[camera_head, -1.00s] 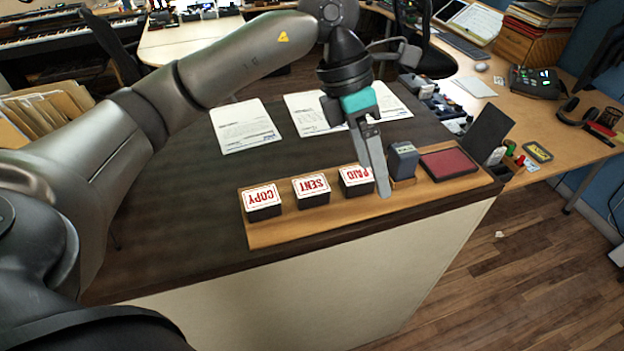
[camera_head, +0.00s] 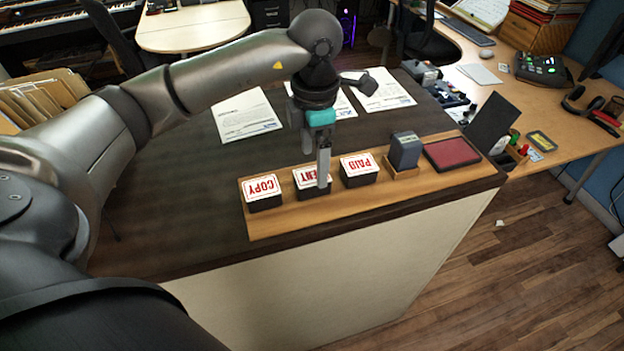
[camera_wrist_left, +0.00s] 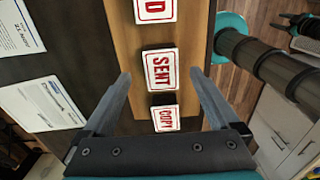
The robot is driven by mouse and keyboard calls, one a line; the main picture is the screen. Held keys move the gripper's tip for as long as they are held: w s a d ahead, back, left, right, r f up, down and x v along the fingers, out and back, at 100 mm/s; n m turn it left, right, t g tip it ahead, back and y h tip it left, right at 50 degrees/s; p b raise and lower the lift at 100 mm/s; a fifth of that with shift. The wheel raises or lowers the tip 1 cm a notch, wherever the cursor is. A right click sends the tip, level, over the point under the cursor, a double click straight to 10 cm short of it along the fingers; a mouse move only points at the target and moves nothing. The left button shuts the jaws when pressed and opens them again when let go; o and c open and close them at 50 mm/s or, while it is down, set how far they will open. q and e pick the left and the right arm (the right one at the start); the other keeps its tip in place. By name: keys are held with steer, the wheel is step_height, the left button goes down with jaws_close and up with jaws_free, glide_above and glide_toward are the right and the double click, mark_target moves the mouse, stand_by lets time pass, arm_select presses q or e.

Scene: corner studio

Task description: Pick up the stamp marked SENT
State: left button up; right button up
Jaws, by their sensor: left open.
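The SENT stamp (camera_head: 306,180) has a white top with red letters and a dark body. It stands on a wooden strip between the COPY stamp (camera_head: 262,190) and the PAID stamp (camera_head: 359,168). My left gripper (camera_head: 323,176) points down at it and partly hides its label in the head view. In the left wrist view the SENT stamp (camera_wrist_left: 160,70) lies ahead between the spread fingers of my left gripper (camera_wrist_left: 163,84). The fingers are open and empty. The COPY stamp (camera_wrist_left: 165,118) also shows between them, nearer the palm. My right gripper is not in view.
The wooden strip (camera_head: 285,222) lies along the dark desk's front edge. A dark stamp (camera_head: 405,149) and a red ink pad (camera_head: 452,153) are at its right. Papers (camera_head: 246,117) lie behind. The dark desktop at left (camera_head: 180,190) is bare.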

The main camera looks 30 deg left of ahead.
mark_target(311, 175)
arm_select(q)
steer(key=f, duration=0.3)
steer(key=f+p, duration=0.1)
steer(key=shift+s+a+f, duration=0.1)
steer(key=shift+s+f, duration=0.2)
steer(key=shift+s, duration=0.05)
steer(key=shift+w+f, duration=0.1)
steer(key=shift+f, duration=0.4)
steer(key=c, duration=1.5)
